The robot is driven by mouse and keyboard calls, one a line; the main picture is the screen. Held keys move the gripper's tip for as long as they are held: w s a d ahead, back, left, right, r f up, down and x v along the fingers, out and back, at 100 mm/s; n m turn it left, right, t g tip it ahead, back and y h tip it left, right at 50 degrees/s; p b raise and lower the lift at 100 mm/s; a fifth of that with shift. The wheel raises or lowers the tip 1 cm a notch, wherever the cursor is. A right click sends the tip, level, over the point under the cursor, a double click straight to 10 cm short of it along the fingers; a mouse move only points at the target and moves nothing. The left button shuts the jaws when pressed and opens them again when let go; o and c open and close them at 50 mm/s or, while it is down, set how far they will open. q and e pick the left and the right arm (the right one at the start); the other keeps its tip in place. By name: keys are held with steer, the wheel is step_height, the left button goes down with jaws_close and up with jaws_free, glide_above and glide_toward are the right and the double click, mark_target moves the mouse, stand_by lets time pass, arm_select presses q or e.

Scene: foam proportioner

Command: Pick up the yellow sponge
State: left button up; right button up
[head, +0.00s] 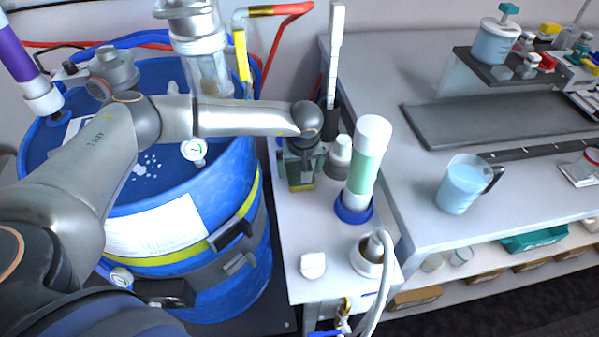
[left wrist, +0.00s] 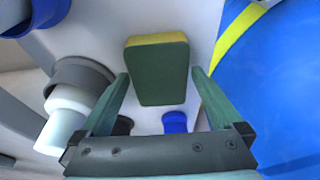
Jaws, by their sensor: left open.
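The sponge (left wrist: 157,72) has a dark green face and a yellow edge. In the left wrist view it sits just ahead of and between my left gripper's fingertips (left wrist: 160,78), with a gap on each side. The fingers are open and nothing is held. In the head view my left gripper (head: 304,160) points down over the white cart top, and the yellow of the sponge (head: 302,187) shows just below it; the rest is mostly hidden by the gripper. My right gripper is in neither view.
A blue drum (head: 180,185) with a yellow band stands left of the cart (head: 320,225). A green-and-white cylinder (head: 366,165) on a blue base is close to the gripper's right. A bench with a blue jug (head: 460,185) is farther right. The cart's front middle is fairly clear.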

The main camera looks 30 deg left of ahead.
mark_target(299, 166)
arm_select(q)
steer(key=shift+f, duration=0.2)
steer(key=shift+c, duration=0.2)
steer(key=c, duration=1.1)
steer(key=shift+r, duration=0.1)
steer(key=shift+r, duration=0.4)
step_height(299, 166, up, 3)
steer(key=shift+f, duration=0.1)
steer(key=s+r, duration=0.3)
steer(key=s, duration=0.1)
steer(key=s+r+b, duration=0.1)
steer(key=s+r, duration=0.2)
steer(key=s, duration=0.2)
steer(key=s+a+r, duration=0.1)
steer(key=s+r, duration=0.2)
steer(key=s, duration=0.2)
steer(key=shift+r+b, duration=0.4)
